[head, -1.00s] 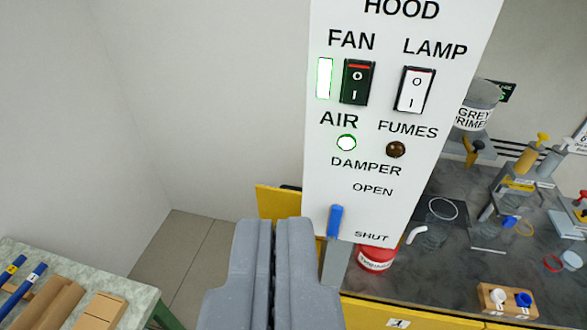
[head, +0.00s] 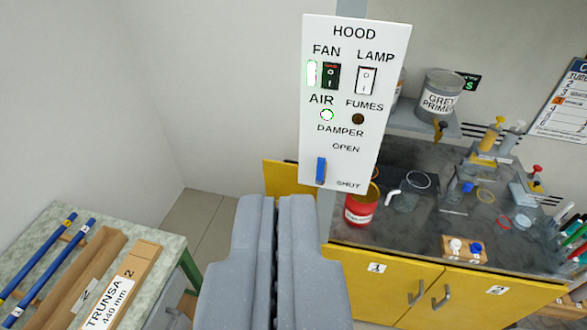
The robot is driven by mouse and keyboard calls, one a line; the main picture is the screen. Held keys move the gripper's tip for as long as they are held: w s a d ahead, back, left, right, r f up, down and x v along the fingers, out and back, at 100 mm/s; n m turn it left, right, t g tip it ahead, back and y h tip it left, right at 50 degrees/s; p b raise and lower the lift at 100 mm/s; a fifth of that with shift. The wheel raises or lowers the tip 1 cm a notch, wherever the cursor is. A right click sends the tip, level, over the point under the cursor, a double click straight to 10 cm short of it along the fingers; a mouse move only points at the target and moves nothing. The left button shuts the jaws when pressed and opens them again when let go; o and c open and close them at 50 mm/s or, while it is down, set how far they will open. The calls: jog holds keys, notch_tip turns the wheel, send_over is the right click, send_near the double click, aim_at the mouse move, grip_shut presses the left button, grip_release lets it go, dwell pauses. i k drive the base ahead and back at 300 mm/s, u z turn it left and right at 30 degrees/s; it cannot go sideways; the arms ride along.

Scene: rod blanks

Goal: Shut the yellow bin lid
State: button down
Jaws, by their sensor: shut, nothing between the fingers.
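My gripper (head: 275,203) is shut and empty, pointing forward at the lower middle of the view. A red bin (head: 360,210) with a white label stands on the dark worktop, to the right of and beyond my fingertips. A little yellow shows at its upper right, partly hidden behind the white hood panel. I cannot tell for sure whether this is its lid or how it stands. The gripper is apart from the bin.
The white hood panel (head: 350,105) hangs above the bin, with a blue damper lever (head: 321,170). A yellow cabinet (head: 390,285) carries the worktop. A bench (head: 60,235) with rods and boxes is at left.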

aim_at(281, 178)
jog(key=z, duration=0.3)
jog(key=i, duration=1.3)
jog(key=u, duration=0.4)
